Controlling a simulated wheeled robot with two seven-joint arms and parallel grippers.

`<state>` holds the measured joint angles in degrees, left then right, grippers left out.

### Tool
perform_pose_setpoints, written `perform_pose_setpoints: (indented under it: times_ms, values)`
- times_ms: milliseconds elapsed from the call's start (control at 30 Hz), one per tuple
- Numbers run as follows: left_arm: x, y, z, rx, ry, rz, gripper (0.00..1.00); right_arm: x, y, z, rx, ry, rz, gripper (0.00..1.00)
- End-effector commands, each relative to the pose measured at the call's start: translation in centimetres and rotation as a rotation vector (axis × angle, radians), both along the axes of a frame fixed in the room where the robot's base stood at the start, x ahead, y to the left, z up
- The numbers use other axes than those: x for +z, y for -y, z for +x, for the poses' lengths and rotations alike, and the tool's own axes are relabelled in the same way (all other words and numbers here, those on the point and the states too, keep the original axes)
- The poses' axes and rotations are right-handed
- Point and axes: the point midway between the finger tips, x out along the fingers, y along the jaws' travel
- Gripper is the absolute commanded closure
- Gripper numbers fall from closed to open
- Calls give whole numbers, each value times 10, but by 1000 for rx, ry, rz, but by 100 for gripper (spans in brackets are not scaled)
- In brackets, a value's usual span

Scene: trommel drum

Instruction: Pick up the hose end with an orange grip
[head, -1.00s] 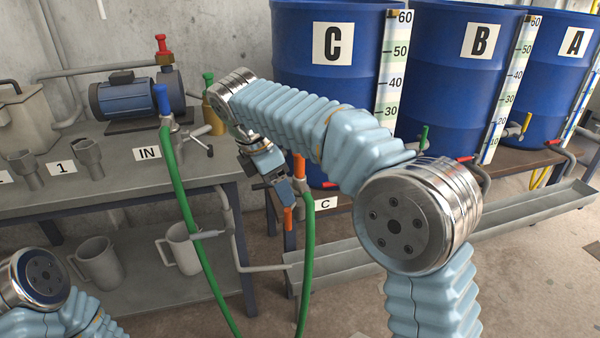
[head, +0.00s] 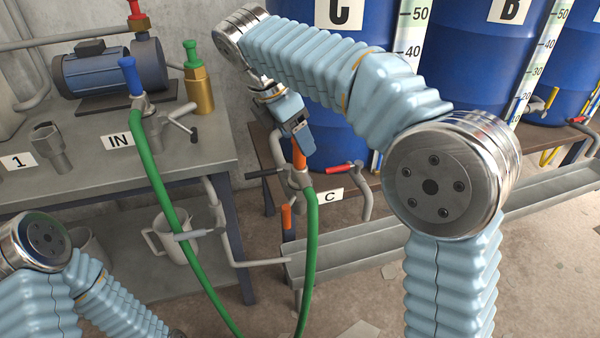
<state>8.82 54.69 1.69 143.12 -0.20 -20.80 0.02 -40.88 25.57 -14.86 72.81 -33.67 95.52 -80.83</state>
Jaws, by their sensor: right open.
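The hose end with an orange grip (head: 299,153) stands upright on a grey fitting at the front of the low bench by drum C. Its green hose (head: 309,250) hangs down from there. My right gripper (head: 298,132) is open at the top of the orange grip, with the grip's upper part hidden by it. I cannot tell whether the fingers touch it. My left arm shows at the lower left; its gripper is out of view.
Another hose end with a blue grip (head: 129,74) stands at the IN label on the grey table (head: 85,190). A red valve handle (head: 340,168) and a black lever (head: 264,173) flank the orange grip. A metal trough (head: 370,240) runs below. Blue drums (head: 465,75) stand behind.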

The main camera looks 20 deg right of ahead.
Motion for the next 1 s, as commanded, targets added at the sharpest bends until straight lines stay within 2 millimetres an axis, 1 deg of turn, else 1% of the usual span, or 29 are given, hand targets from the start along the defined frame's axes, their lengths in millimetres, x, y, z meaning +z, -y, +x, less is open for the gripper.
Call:
perform_pose_setpoints:
  times_ms: [33,167,233,400,500,600,767,867,1000]
  values:
    - [-3,0,0,0,0,0,56,-7,2,0,0,-1,0,35]
    - [-4,0,0,1,0,1,56,-15,5,2,0,0,0,35]
    - [-6,0,0,1,0,1,56,-23,7,4,0,-1,0,35]
    - [-12,0,0,3,1,1,56,-50,13,10,-1,-2,-1,35]
    - [-14,-1,0,3,1,2,56,-60,18,11,0,-1,0,35]
    - [-14,-1,0,3,1,2,56,-63,19,12,-1,1,0,35]
    - [-13,-1,0,3,1,2,56,-62,19,12,-1,1,0,35]
    - [-13,-1,0,3,1,2,56,-62,19,12,-1,1,0,49]
    - [-13,-1,0,3,1,2,56,-62,19,12,-1,1,0,70]
